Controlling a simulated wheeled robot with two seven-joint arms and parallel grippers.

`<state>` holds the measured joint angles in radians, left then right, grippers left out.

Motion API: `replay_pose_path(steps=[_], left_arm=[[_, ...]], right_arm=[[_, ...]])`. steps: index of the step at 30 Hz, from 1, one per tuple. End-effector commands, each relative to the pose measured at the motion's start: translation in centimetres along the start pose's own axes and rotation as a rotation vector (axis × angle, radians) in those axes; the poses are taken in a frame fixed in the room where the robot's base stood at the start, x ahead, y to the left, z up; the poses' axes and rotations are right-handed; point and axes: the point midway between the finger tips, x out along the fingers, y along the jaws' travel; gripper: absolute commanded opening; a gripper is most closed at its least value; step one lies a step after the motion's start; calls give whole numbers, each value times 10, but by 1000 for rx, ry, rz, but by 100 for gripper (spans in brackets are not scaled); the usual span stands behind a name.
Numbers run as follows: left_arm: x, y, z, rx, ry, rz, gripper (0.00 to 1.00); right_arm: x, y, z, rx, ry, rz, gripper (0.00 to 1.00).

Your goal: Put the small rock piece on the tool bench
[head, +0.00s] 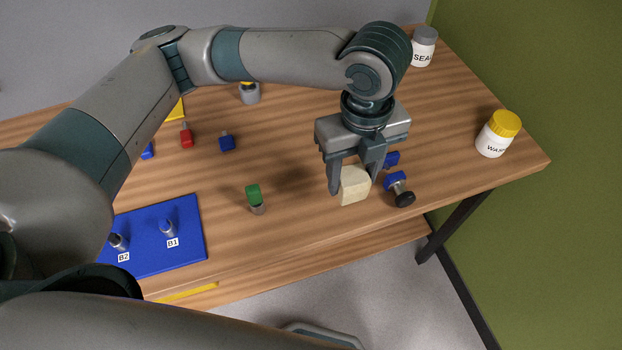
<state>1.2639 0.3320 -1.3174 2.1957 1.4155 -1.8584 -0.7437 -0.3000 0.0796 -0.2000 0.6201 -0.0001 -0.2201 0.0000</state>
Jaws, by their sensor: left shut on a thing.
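The small rock piece (354,187) is a pale cream block in the head view, right of centre. My left gripper (351,184) points down and is shut on it, with one finger on each side. The rock is over the wooden bench top (300,225), near its front edge. I cannot tell whether it touches the wood. My right gripper is not in view.
Just right of the rock lie a blue-and-black tool (397,186) and a blue piece. A green-topped item (254,198) stands to its left. A blue mat (190,250) holds pegs B1 and B2. A yellow-lidded jar (497,134) and a grey-lidded jar (424,47) stand right.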

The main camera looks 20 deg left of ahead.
Motion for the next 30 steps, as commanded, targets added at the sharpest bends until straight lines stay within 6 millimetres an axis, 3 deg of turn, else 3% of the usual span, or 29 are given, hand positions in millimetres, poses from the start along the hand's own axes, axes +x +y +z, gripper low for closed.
replay_pose_path(steps=[12, 30], left_arm=[[41, 45, 56, -4, 1, 1, 14], [54, 50, 62, 0, 1, 2, 14]], right_arm=[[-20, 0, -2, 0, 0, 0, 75], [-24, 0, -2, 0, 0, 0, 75]])
